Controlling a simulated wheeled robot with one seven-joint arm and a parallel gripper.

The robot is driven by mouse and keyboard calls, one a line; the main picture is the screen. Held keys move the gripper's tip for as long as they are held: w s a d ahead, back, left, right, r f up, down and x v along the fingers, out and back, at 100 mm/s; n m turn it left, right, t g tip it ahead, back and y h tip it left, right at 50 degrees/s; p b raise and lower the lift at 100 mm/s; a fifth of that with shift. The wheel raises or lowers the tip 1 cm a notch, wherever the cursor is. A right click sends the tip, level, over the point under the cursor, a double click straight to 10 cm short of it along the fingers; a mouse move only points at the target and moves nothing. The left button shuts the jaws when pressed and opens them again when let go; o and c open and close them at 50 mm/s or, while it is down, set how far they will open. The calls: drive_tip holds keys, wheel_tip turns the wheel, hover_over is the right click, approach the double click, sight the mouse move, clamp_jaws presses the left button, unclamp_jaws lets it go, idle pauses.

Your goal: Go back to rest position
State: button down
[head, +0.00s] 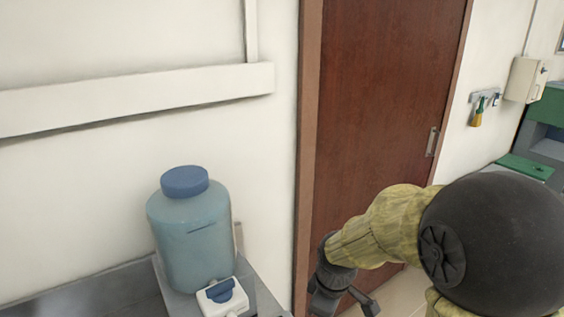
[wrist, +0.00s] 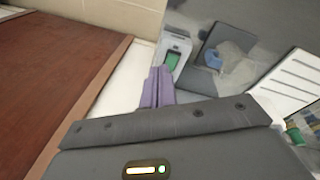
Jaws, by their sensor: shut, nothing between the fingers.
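My gripper (head: 345,300) shows at the bottom of the head view, in front of the brown door, at the end of my arm, which reaches in from the lower right. Its lower part is cut off by the frame edge. In the wrist view, the purple fingers (wrist: 157,87) lie together beyond the dark gripper body, shut with nothing between them. Nothing is seen touching the fingers.
A blue jug (head: 190,235) with a white tap stands on a grey counter (head: 95,290), lower left. The brown door (head: 385,110) is closed. A brush (head: 477,112) hangs from wall hooks, right. A white vented panel (wrist: 290,85) is at right in the wrist view.

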drive_tip(key=s+d+m, duration=0.5)
drive_tip(key=s+m, duration=0.2)
drive_tip(key=m, duration=0.5)
drive_tip(key=shift+d+f+t, duration=0.3)
drive_tip(key=shift+d+t, duration=0.05)
drive_tip(key=shift+t, duration=0.05)
idle(0.3)
